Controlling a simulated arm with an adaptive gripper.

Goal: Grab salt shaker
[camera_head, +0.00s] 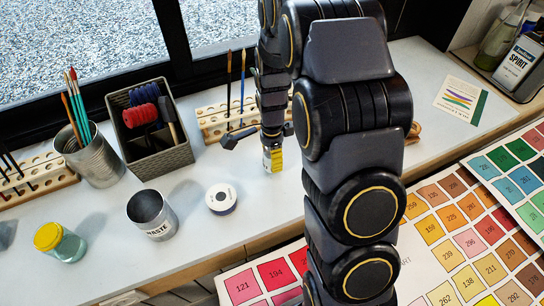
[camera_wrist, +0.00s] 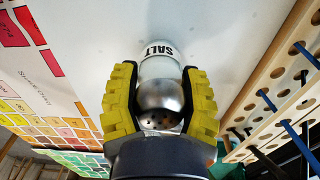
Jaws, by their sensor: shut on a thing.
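The salt shaker (camera_wrist: 158,92) has a perforated metal cap, a clear upper body and a white band lettered SALT. In the wrist view it sits between the yellow pads of my gripper (camera_wrist: 161,88), which is shut on it from both sides. Its cap faces the camera and its base points away. In the head view my gripper (camera_head: 272,158) points down over the white worktop (camera_head: 315,185), left of my arm links. There the shaker is small and mostly covered by the gripper. Whether its base touches the worktop is hard to tell.
A wooden brush rack (camera_head: 213,121) stands close behind my gripper. Left are a tape roll (camera_head: 221,198), a WASTE cup (camera_head: 155,219), a yellow-lidded jar (camera_head: 66,246), a basket (camera_head: 158,158) and a brush tin (camera_head: 99,163). Colour charts (camera_head: 445,235) lie at the front right.

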